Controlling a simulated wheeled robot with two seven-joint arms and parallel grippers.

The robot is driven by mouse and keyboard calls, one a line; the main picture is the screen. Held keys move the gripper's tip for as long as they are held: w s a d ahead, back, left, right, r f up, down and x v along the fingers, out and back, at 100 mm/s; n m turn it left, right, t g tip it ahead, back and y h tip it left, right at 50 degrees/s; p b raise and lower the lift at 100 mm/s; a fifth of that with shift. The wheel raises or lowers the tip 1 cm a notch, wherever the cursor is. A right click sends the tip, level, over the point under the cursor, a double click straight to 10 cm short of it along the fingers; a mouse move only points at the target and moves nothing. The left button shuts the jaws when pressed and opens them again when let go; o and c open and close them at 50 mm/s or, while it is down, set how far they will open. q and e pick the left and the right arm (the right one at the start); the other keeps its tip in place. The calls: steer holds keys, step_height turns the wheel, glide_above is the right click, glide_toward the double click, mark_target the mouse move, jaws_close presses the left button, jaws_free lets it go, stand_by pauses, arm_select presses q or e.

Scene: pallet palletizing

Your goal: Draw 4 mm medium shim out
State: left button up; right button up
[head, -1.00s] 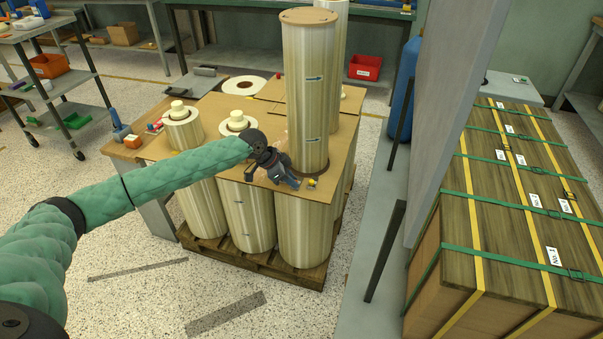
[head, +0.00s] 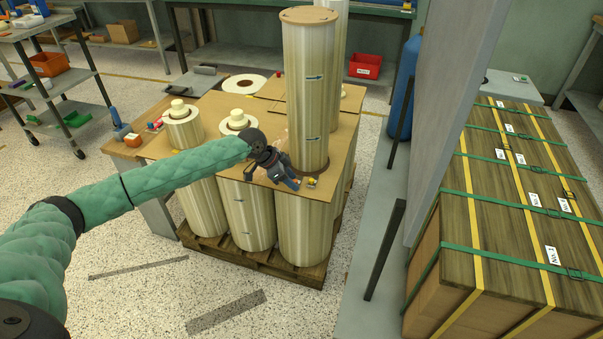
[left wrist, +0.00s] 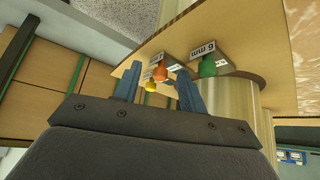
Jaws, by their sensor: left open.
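My left gripper (head: 295,182) is open at the foot of the tall roll (head: 306,95), over the front edge of the cardboard sheet (head: 345,150). In the left wrist view its two blue fingers (left wrist: 158,88) stand apart. Between them show an orange-red knob (left wrist: 160,73) on a grey labelled shim and a yellow knob (left wrist: 151,87). The shim's label is too small and partly hidden to read. A green-knobbed shim marked 6 mm (left wrist: 222,57) sits beside the fingers. I cannot tell whether the fingers touch a knob. My right gripper is not in view.
Shorter rolls (head: 183,130) with cream cores stand left of the tall roll, on a wooden pallet (head: 270,262). A grey post (head: 450,110) and strapped wooden crate (head: 515,200) stand to the right. The speckled floor in front is mostly clear.

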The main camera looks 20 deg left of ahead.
arm_select(q)
steer(key=shift+r+p, duration=2)
steer(key=shift+r, duration=0.5)
